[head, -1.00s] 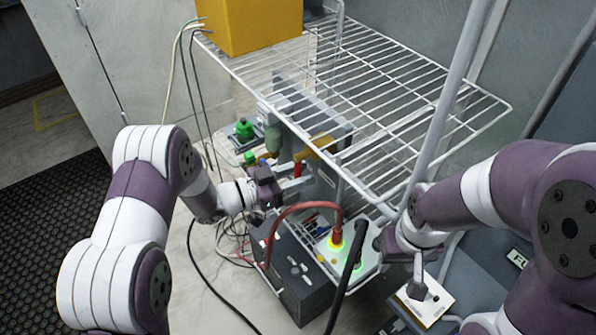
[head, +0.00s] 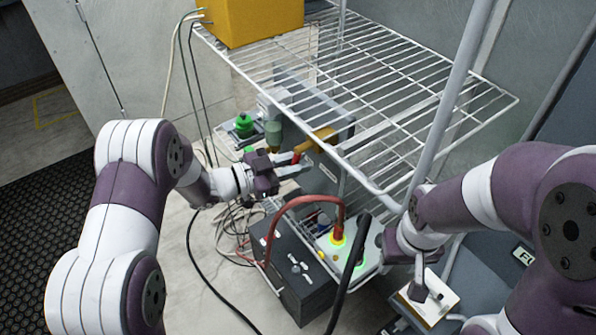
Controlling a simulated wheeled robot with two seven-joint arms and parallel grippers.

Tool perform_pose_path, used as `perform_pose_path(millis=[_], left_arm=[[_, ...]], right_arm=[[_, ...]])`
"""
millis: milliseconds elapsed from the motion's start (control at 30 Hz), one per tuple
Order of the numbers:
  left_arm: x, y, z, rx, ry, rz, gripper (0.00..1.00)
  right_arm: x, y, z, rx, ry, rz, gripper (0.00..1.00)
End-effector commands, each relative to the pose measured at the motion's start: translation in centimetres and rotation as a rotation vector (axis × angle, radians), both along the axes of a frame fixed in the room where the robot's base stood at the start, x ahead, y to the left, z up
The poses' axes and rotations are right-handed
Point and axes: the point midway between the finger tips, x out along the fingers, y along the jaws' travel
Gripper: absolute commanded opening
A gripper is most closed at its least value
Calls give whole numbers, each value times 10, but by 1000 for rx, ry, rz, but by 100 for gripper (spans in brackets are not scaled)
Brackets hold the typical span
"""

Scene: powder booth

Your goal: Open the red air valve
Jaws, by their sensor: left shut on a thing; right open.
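The red air valve handle (head: 296,158) shows as a small red piece under the wire shelf, between the fingers of my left gripper (head: 297,164). My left gripper is shut on it, and the fingers hide much of it. A yellow-brass fitting (head: 318,139) sits just behind and to the right of the handle. My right gripper (head: 419,284) is at the lower right, open and apart from the valve, above a small white box.
A wire shelf (head: 400,95) overhangs the valve, with a yellow box (head: 250,20) on it. A dark control box (head: 290,262) with a red cable (head: 285,208) stands below. The white box (head: 432,300) lies under my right gripper. Loose cables cross the floor.

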Motion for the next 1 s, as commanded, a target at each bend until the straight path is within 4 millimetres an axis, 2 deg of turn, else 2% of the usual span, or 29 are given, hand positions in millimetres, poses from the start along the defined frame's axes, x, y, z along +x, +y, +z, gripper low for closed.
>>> perform_pose_path(millis=[33,467,1000], left_arm=[[3,2,-3,23,-39,1,0],[18,13,8,264,-371,1,0],[30,22,30,562,-779,1,0]], right_arm=[[0,0,-10,0,0,0,43],[0,0,-53,0,0,0,43],[0,0,-111,0,0,0,43]])
